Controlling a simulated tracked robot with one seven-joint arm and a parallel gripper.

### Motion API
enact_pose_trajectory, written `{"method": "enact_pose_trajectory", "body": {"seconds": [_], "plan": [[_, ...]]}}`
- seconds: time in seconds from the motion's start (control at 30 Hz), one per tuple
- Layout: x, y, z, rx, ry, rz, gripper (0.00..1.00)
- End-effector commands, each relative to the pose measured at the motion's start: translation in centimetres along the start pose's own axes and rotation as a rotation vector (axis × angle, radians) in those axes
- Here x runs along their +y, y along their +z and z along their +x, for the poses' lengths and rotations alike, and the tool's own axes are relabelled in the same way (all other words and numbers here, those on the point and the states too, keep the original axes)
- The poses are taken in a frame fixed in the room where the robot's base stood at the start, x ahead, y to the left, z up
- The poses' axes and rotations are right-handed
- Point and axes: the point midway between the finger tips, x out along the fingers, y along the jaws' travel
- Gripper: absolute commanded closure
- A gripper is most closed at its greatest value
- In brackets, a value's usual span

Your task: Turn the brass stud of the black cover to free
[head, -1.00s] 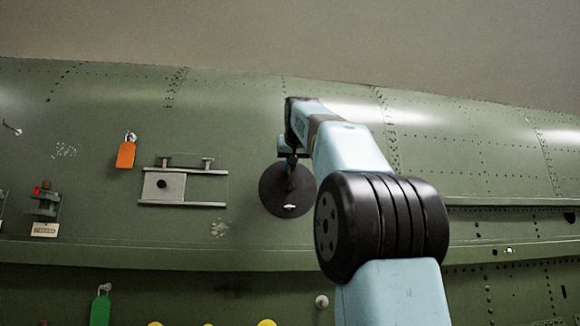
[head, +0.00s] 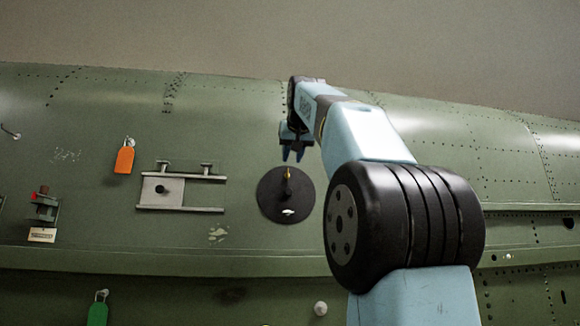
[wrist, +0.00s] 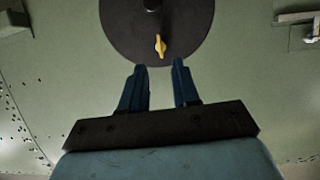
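The round black cover (head: 270,205) sits on the green fuselage skin. Its brass stud (head: 289,174) is near the cover's upper edge in the head view, and it also shows as a yellow winged shape in the wrist view (wrist: 160,46). A dark knob (wrist: 152,5) is at the cover's middle, cut by the top of the wrist view. My gripper (head: 293,158) is just above the cover in the head view. In the wrist view its two blue fingers (wrist: 159,64) are apart with nothing between them. The stud lies just beyond the fingertips.
A metal slide plate (head: 180,208) with two pegs and an orange tag (head: 124,160) are on the skin left of the cover. A red-marked fitting (head: 44,204) is at far left. A green tag (head: 97,314) hangs below.

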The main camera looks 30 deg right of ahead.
Motion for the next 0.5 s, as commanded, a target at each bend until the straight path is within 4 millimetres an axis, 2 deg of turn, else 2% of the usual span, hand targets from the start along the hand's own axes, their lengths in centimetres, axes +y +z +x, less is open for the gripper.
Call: {"method": "enact_pose_trajectory", "body": {"seconds": [0.03, 0.2, 0.5], "plan": [[0.0, 0.0, -1.2, 0.003, 0.0, 0.0, 0.69], [0.0, 0.0, -4.0, 0.003, 0.0, 0.0, 0.69], [0.0, 0.0, -6.2, 0.001, 0.0, 0.0, 0.69]]}}
